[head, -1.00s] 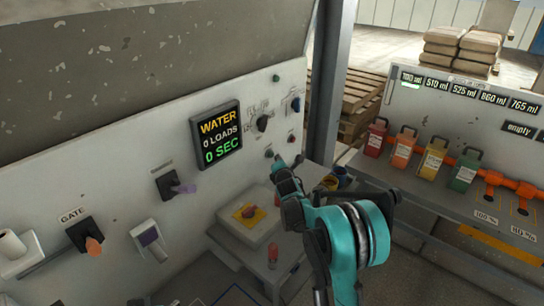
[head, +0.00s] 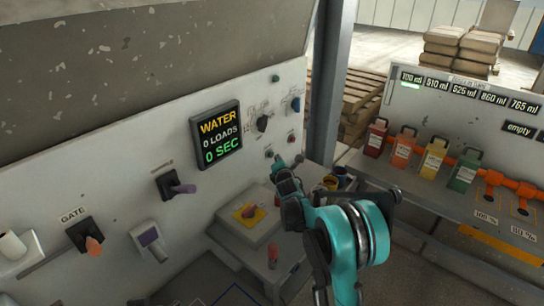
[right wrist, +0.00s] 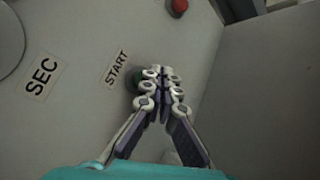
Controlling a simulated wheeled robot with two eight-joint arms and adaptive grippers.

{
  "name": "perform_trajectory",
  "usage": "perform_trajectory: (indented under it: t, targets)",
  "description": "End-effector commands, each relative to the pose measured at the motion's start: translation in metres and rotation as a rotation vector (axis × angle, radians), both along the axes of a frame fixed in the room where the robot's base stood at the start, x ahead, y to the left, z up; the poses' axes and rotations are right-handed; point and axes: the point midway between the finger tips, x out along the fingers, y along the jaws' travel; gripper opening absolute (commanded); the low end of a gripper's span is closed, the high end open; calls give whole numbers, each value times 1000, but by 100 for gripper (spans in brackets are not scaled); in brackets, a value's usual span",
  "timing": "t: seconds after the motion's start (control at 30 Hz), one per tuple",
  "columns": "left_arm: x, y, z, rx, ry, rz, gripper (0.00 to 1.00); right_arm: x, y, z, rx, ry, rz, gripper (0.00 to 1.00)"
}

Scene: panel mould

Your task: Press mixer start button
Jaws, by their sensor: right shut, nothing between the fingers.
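My right gripper (head: 279,166) is shut and empty, its fingertips close to the white control panel (head: 225,185). In the right wrist view my right gripper (right wrist: 160,76) has its fingertips beside a dark green button (right wrist: 133,79), partly covering it. The START label (right wrist: 117,68) is just left of that button. Whether the fingers touch the button, I cannot tell. In the head view a small button (head: 268,154) shows just above and left of the fingertips. My left gripper is not in view.
A red button (right wrist: 178,7) is near the top of the wrist view. Below the gripper is a box with a red-and-yellow switch (head: 248,213). Coloured containers (head: 435,158) stand on the right.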

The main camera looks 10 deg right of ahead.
Motion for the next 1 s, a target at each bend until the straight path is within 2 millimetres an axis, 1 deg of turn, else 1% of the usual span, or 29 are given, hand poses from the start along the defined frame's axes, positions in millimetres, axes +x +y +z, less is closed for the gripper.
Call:
perform_trajectory:
  t: [0.33, 0.63, 1.0]
  targets:
    - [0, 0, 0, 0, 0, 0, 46, 0, 0, 0, 0, 0, 0, 0]
    - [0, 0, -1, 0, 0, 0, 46, 6, 5, 0, -1, 0, 0, 0]
    - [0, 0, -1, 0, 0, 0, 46, 7, 5, 0, 0, 0, 0, 0]
